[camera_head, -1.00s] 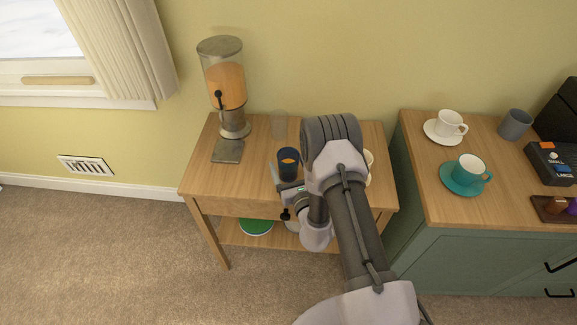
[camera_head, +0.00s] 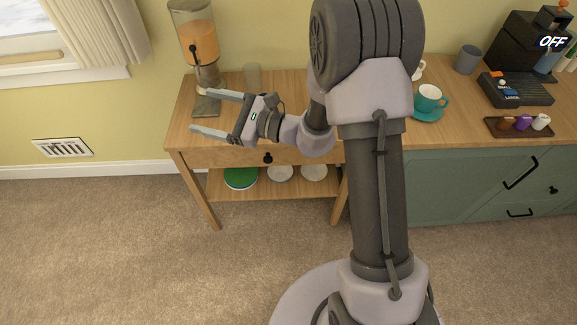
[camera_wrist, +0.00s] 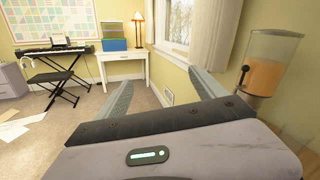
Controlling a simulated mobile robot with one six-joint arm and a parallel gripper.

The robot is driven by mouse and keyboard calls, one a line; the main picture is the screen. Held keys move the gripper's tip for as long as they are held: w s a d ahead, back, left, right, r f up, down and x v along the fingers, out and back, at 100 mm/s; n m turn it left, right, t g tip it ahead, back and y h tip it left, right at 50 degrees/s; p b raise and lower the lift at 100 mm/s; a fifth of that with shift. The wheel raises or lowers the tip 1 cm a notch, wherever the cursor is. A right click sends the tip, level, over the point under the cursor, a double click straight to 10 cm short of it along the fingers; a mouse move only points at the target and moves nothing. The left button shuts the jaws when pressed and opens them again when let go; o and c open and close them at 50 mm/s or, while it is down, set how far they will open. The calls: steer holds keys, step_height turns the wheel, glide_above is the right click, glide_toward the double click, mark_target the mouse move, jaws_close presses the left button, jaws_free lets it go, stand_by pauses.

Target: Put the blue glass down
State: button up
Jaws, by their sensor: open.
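My gripper (camera_head: 200,111) is open, with nothing between its fingers. It points left over the front part of the small wooden table (camera_head: 187,95), and its spread fingers also show in the wrist view (camera_wrist: 165,80). The blue glass, with orange drink in it, stood on this table in the earlier head view. I cannot make it out now; my gripper and wrist cover that part of the table.
A juice dispenser (camera_head: 200,45) stands at the table's back left, with a clear glass (camera_head: 252,76) to its right. Plates, one a green plate (camera_head: 241,177), lie on the lower shelf. A teal cup (camera_head: 430,99) and a grey cup (camera_head: 467,59) stand on the green cabinet (camera_head: 450,185).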

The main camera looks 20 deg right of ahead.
steer(key=s+a+r+n+g+h, duration=0.1)
steer(key=s+a+r+n+g, duration=0.1)
steer(key=s+n+g, duration=0.3)
steer(key=s+a+r+n+g+h, duration=0.1)
steer(key=s+r+n, duration=0.15)
steer(key=s, duration=0.45)
steer(key=s+a+r+n+g, duration=0.2)
steer(key=s+r+n+g, duration=0.1)
steer(key=s, duration=0.3)
steer(key=s+d+n+t+h, duration=0.2)
steer(key=s+d+n+h, duration=0.1)
steer(key=s+d+h, duration=0.2)
steer(key=s+d+n+t+h, duration=0.2)
steer(key=s+d+n+h, duration=0.2)
steer(key=d, duration=0.6)
steer(key=shift+s+h, duration=0.8)
steer(key=shift+h, duration=0.2)
